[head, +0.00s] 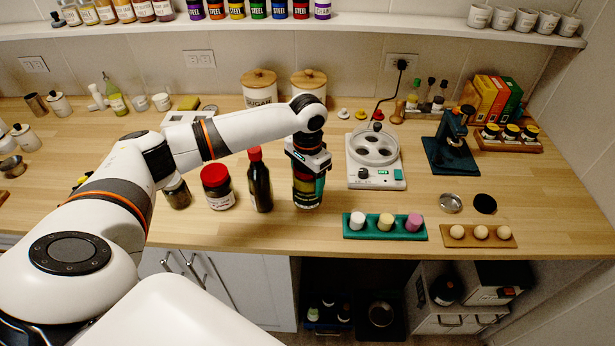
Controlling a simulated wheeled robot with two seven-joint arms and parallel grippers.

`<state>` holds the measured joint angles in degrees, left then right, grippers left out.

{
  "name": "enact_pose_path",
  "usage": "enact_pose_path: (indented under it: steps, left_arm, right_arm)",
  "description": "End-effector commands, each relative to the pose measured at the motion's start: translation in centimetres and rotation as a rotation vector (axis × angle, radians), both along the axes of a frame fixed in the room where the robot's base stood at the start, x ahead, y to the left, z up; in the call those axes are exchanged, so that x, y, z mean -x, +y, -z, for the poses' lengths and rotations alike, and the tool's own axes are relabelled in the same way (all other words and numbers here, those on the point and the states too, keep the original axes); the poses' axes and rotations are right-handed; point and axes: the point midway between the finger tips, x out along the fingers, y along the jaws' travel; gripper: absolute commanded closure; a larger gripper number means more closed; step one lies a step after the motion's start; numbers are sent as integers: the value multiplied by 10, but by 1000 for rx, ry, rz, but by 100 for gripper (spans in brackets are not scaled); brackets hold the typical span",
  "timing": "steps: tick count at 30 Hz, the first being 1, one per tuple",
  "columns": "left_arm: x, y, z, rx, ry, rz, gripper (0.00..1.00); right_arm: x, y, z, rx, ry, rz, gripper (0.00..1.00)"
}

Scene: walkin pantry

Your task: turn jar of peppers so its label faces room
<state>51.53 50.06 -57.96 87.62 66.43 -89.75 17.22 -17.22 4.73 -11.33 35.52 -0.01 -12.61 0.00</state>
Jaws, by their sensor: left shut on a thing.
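A jar (308,194) with dark, green, yellow and reddish patches, which I take for the jar of peppers, stands upright on the wooden counter near its front edge. My left gripper (308,170) comes down over it from above and is shut on its upper part. The gripper and wrist hide the jar's top. I cannot make out which way its label faces. My right gripper is not in view.
A dark bottle with a red cap (260,182) stands close left of the held jar, then a red-lidded jar (217,188). A white appliance (376,160) stands to the right. A green tray (385,231) with three small cylinders lies right, near the front edge.

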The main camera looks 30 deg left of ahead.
Motion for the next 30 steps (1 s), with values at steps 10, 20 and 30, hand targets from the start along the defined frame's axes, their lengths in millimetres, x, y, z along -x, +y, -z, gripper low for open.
enact_pose_path:
  steps: [10, 20, 30]
  left_arm:
    - [-1, 0, 2, 2, -4, -1, 78]
    - [-1, 0, 8, 2, -3, -1, 78]
    - [-1, 0, 11, 0, -2, -1, 5]
  right_arm:
    - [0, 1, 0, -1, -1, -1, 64]
    - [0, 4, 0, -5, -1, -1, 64]
    - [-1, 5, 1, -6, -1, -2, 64]
